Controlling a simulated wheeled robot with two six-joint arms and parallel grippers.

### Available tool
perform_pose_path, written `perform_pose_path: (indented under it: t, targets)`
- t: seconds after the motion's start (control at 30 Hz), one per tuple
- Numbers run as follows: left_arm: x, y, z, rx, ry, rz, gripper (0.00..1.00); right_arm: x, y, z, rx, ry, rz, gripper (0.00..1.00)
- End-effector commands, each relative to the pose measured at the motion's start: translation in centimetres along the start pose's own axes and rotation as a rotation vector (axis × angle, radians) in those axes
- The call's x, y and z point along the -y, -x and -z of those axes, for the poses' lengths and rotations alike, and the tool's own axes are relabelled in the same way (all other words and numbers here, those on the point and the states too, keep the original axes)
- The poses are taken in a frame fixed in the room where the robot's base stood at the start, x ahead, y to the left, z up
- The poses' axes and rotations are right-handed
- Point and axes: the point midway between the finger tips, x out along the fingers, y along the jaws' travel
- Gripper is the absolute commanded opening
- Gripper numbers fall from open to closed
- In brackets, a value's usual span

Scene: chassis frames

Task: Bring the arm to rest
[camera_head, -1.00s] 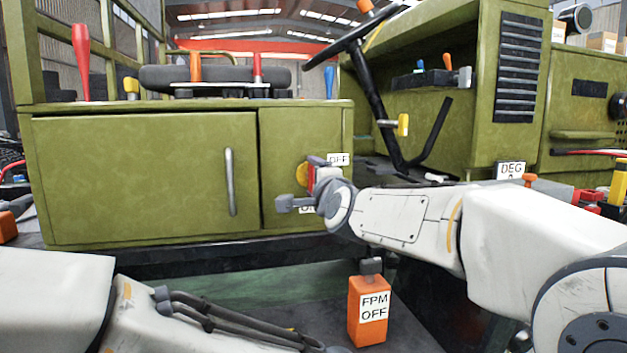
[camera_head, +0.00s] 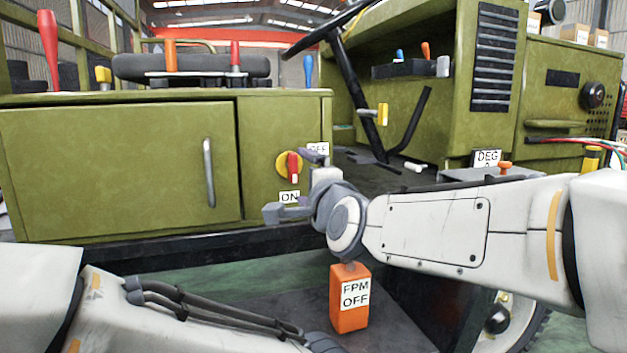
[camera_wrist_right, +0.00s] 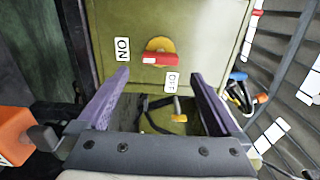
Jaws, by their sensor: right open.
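My right arm (camera_head: 435,230) reaches in from the right in the head view. Its gripper (camera_head: 290,185) is open and empty, in front of the green cabinet. It shows in the wrist view as two spread purple-grey fingers (camera_wrist_right: 158,76). A rotary switch with a yellow disc and red handle (camera_head: 289,164) is on the cabinet, between OFF and ON labels. In the wrist view the switch (camera_wrist_right: 160,57) lies beyond the fingertips, not held. My left arm (camera_head: 165,315) lies along the bottom left; its gripper is out of frame.
The green vehicle's cabinet (camera_head: 115,165) has a vertical handle (camera_head: 209,172). An orange block labelled FPM OFF (camera_head: 350,318) is below my right wrist. A DEG label (camera_head: 487,158) stands near the right forearm.

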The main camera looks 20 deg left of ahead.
Motion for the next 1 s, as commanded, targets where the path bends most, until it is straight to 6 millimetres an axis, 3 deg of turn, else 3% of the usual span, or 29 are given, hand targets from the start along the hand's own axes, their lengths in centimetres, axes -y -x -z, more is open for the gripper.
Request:
perform_pose_path:
  t: [0.2,0.57,0.67,0.77,0.9,1.0]
  targets:
    - [0.0,0.2,0.0,0.000,0.000,0.000,0.53,0.0,1.7,0.0,0.000,-0.001,-0.001,1.00]
    - [0.0,0.5,0.0,0.000,0.000,0.000,0.53,-0.5,1.9,0.0,0.006,0.026,-0.024,1.00]
    - [-0.1,1.6,0.1,0.000,0.000,0.000,0.53,-2.8,2.8,0.0,0.043,0.147,-0.137,1.00]
    - [-0.2,3.4,0.2,0.000,0.000,0.000,0.53,-7.7,5.5,0.2,0.139,0.371,-0.346,1.00]
    - [-0.4,5.7,0.3,0.000,0.000,0.000,0.53,-15.2,12.5,1.4,0.368,0.706,-0.671,1.00]
    - [-0.5,6.8,0.4,0.000,0.000,0.000,0.53,-18.8,17.7,2.3,0.540,0.869,-0.838,1.00]
